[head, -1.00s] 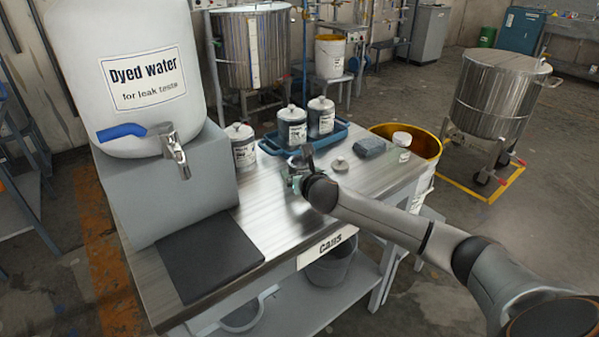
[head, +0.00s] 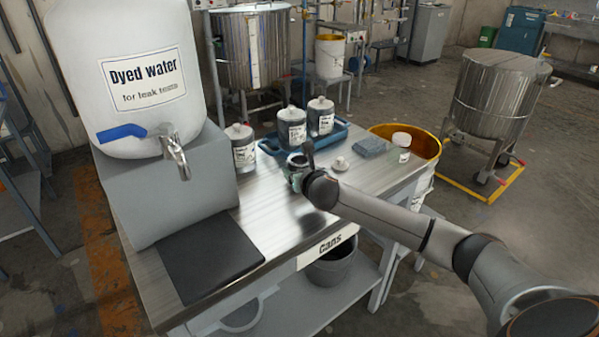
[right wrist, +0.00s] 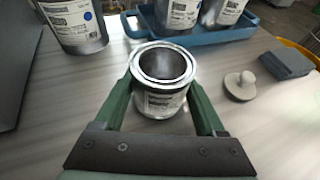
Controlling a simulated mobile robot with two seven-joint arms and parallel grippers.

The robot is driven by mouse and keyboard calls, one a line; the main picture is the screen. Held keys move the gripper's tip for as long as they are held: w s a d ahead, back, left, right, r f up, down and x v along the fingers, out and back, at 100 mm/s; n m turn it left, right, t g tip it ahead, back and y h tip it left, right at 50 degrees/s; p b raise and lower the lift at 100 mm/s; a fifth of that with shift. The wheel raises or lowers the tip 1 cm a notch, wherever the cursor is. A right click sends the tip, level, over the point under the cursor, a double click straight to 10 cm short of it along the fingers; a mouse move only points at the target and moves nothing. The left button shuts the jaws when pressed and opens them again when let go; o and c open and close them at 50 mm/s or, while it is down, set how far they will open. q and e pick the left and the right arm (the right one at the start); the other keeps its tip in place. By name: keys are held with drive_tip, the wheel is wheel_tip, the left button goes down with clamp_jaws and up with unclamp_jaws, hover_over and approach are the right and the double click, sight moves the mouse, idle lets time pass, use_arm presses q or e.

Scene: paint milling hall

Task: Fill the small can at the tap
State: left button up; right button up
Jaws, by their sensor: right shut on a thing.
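An open, empty-looking small metal can (right wrist: 162,88) with a white label stands between the green fingers of my right gripper (right wrist: 165,95), which is shut on it. In the head view my right gripper (head: 296,172) is over the middle of the bench, and the can is mostly hidden by it. The tap (head: 172,152) with a blue lever (head: 122,132) sticks out of a white "Dyed water" container (head: 125,75) at the left. A dark mat (head: 210,258) lies below the tap. The gripper is well to the right of the tap. My left gripper is out of view.
A lidded can (head: 241,150) stands beside a blue tray (head: 272,147) holding two more. A small lid (head: 340,164), a blue-grey cloth or sponge (head: 372,147) and a white-capped jar (head: 401,148) are at the right. Bench (head: 270,215) between mat and gripper is clear.

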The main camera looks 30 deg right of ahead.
sight(297, 159)
wheel_tip(297, 159, up, 3)
drive_tip(key=shift+r+p, duration=0.1)
drive_tip(key=shift+p, duration=0.3)
use_arm(q)
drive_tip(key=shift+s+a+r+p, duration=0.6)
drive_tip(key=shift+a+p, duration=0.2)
drive_tip(key=shift+p, duration=0.1)
use_arm(e)
drive_tip(key=s+r, duration=0.9)
drive_tip(key=s, duration=0.5)
drive_tip(key=shift+d, duration=0.2)
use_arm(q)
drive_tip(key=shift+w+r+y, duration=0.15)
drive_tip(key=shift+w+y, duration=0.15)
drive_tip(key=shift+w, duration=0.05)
